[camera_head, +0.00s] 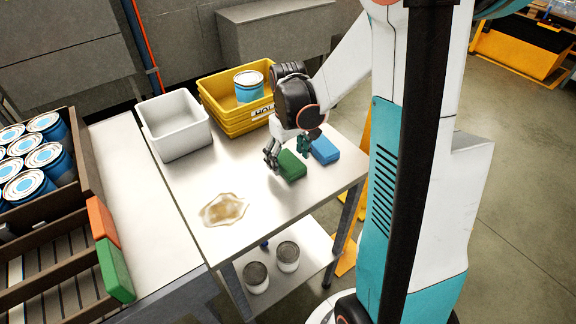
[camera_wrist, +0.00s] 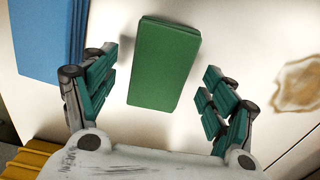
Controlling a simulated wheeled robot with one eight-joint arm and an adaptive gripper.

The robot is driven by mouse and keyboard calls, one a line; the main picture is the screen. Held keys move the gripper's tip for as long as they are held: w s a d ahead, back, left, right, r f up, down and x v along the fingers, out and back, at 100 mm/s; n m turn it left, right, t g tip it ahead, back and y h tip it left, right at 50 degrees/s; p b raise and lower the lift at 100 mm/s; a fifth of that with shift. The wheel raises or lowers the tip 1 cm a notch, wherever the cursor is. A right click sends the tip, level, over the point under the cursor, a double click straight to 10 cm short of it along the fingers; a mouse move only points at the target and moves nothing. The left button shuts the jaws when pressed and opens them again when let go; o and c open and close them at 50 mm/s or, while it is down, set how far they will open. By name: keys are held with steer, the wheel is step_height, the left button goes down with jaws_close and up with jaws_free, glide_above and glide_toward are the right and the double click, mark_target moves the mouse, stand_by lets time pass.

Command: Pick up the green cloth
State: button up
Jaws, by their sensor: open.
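The green cloth (camera_head: 291,165) is a folded, block-like rectangle lying flat on the metal table (camera_head: 180,185), near its right side. In the wrist view the green cloth (camera_wrist: 163,62) lies ahead of and between my spread fingers, with bare table between it and each finger. My gripper (camera_head: 285,152) is open and empty, just above the cloth in the head view and partly covering its far end. In the wrist view my gripper (camera_wrist: 160,95) shows both fingers wide apart. I cannot tell the exact height of the fingers above the table.
A blue cloth (camera_head: 325,150) lies right beside the green one. A brown spill (camera_head: 223,209) is on the table's front left. A white bin (camera_head: 172,141) and stacked yellow trays (camera_head: 222,112) with a can (camera_head: 249,87) stand at the back. The table's middle is clear.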

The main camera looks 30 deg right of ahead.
mark_target(288, 161)
steer(key=shift+f, duration=0.55)
steer(key=c, duration=1.1)
steer(key=shift+r, duration=0.15)
step_height(288, 161, up, 10)
steer(key=shift+f+p, duration=0.1)
steer(key=shift+p, duration=0.85)
